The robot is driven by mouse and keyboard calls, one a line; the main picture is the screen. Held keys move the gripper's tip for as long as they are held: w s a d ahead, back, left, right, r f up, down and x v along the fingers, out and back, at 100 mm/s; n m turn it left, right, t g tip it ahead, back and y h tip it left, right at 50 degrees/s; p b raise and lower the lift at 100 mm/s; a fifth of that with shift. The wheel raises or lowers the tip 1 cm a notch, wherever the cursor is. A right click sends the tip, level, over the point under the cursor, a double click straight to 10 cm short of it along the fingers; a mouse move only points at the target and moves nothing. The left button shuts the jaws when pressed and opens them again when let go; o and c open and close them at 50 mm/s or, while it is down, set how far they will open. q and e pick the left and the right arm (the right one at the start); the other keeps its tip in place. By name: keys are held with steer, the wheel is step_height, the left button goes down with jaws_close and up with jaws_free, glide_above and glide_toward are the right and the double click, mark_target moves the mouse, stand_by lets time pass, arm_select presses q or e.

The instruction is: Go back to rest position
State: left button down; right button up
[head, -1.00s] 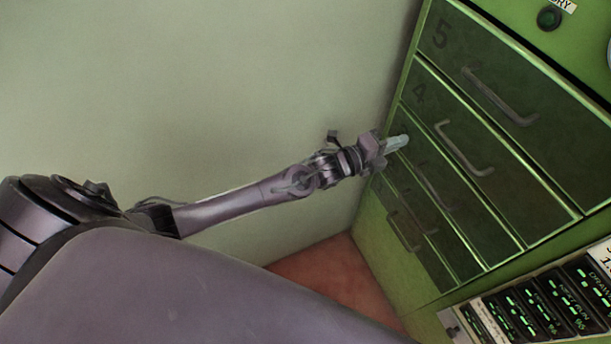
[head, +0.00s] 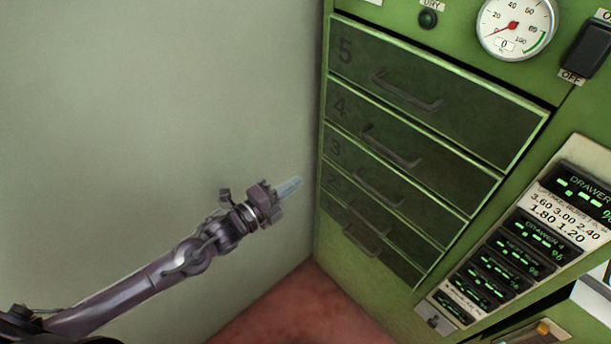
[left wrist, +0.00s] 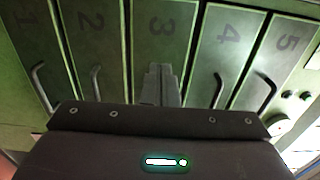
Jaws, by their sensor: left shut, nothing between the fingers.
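My left gripper (head: 291,186) is shut and empty, with its pale fingertips together. In the head view it is in the air in front of the pale wall, left of the green drawer cabinet (head: 322,250). In the left wrist view its fingers (left wrist: 160,85) point at the cabinet front and cover part of drawer 3 (left wrist: 162,30). In the head view the gripper is apart from the drawers. The drawers, numbered up to 5, look shut. My right gripper is not in view.
A round gauge (head: 517,27), a dark switch (head: 588,45) and a green button (head: 428,18) sit above the drawers. A panel of lit drawer displays (head: 520,242) is at right. The pale wall (head: 160,110) is on the left, with reddish floor (head: 300,312) below.

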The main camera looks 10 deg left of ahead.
arm_select(q)
steer(key=s+a+f+n+g+y, duration=0.1)
steer(key=s+a+n+g+y, duration=0.3)
steer(key=s+n, duration=0.7)
steer(key=s+a+n+g+y, duration=0.2)
steer(key=s+n+g+y, duration=0.45)
steer(key=s+n, duration=0.4)
step_height(320, 180, down, 30)
steer(key=s+n+g+p, duration=0.2)
steer(key=s+a+f, duration=0.2)
steer(key=s+f, duration=0.6)
steer(key=s, duration=0.1)
steer(key=s+a+f+g, duration=0.1)
steer(key=s+f, duration=0.6)
steer(key=s, duration=0.2)
steer(key=shift+s+a+f+m+p, duration=0.35)
steer(key=shift+a, duration=0.05)
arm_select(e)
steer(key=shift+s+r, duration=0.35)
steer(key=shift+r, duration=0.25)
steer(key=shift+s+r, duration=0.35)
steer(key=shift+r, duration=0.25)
